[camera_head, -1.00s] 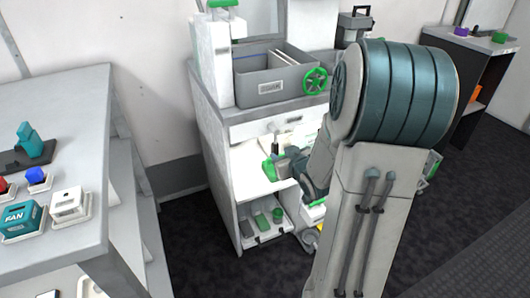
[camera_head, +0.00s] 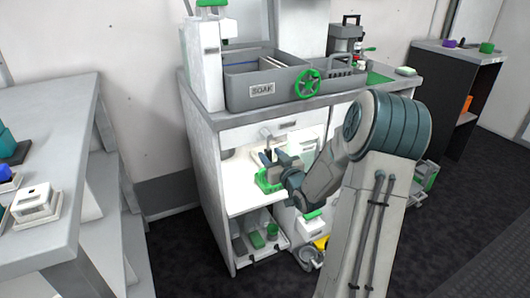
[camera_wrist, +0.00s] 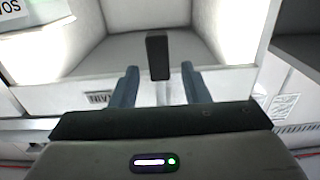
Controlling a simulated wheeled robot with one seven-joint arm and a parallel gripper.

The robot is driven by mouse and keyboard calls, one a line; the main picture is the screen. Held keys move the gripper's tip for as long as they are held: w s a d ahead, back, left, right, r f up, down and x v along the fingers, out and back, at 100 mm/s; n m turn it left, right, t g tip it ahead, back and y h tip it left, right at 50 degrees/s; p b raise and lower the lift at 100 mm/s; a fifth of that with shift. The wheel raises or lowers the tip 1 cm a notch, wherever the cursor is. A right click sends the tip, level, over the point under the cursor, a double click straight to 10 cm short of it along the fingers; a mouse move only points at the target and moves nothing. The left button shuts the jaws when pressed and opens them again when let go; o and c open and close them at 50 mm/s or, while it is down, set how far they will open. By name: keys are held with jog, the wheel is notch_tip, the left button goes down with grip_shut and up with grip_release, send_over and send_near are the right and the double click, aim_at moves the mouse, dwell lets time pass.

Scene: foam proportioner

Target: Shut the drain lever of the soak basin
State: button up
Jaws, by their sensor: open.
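The grey soak basin (camera_head: 262,90), labelled SOAK, sits on top of the white cabinet. My gripper (camera_head: 268,160) reaches into the cabinet's open front below the basin. In the wrist view my gripper (camera_wrist: 158,68) is open, one finger on each side of a dark lever grip (camera_wrist: 157,50) on a pale stem. The grip appears between the fingers, and I see no clear contact. A small label (camera_wrist: 98,98) beside it seems to read DRAIN upside down. In the head view the lever is too small, and partly hidden by my gripper, to make out its position.
A green handwheel (camera_head: 308,84) is on the basin's front. A green item (camera_head: 268,181) lies on the shelf close to my gripper. The lower shelf holds a tray (camera_head: 258,250) of green items. A grey bench (camera_head: 75,160) stands at the left, with floor between.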

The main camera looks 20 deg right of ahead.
aim_at(270, 154)
jog(key=shift+w, duration=2.25)
jog(key=shift+c, duration=0.3)
